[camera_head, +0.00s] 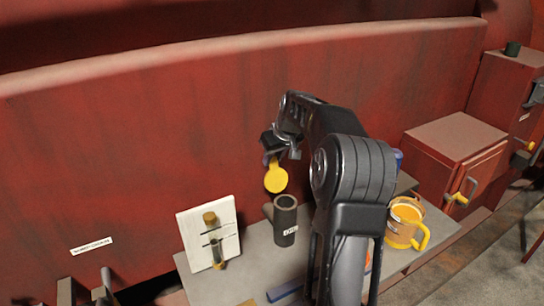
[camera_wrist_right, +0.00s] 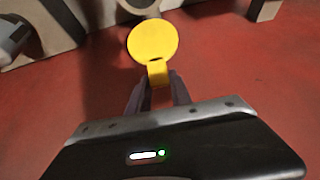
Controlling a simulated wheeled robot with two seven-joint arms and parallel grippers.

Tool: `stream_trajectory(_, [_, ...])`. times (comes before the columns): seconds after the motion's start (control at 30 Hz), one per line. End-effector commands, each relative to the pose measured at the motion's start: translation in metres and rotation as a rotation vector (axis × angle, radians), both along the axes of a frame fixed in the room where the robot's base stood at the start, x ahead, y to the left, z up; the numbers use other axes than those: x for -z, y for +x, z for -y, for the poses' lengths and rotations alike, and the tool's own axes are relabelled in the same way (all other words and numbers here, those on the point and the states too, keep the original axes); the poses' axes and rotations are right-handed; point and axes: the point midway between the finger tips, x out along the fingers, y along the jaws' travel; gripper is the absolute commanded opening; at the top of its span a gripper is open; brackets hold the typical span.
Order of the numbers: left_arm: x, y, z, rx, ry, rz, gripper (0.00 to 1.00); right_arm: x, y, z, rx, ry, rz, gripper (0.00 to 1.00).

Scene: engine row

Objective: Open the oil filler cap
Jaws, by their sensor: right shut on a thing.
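The yellow oil filler cap (camera_head: 275,178) is a round disc with a short tab. It hangs above the dark filler neck (camera_head: 285,222), a labelled upright cylinder with an open top, with a gap between them. My right gripper (camera_head: 271,159) is shut on the cap's tab. In the right wrist view, the tab sits between the fingers (camera_wrist_right: 157,88) and the cap's disc (camera_wrist_right: 153,41) sticks out beyond them. Whether a hinge still links cap and neck cannot be seen. I do not see my left gripper.
A white board (camera_head: 196,238) with a gauge stands left of the neck. A yellow-orange jug (camera_head: 404,222) stands right of my arm on the grey shelf (camera_head: 258,263). Red cabinets (camera_head: 455,150) are further right. A large red wall (camera_head: 130,140) rises behind.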

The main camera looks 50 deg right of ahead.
Motion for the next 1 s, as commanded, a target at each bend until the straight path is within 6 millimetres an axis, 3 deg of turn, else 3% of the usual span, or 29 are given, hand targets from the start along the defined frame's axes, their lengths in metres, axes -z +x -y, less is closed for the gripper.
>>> stream_trajectory(0.3, [0.0,0.0,0.0,0.0,0.0,0.001,0.36,-0.002,0.001,0.0,0.0,-0.003,0.004,0.47])
stream_trajectory(0.67, [0.002,0.0,0.0,0.0,-0.001,0.001,0.36,-0.005,-0.002,-0.001,0.0,-0.003,0.003,0.47])
stream_trajectory(1.0, [0.016,0.001,0.002,0.001,-0.004,0.007,0.36,-0.049,-0.025,-0.009,0.0,-0.004,0.006,0.47])
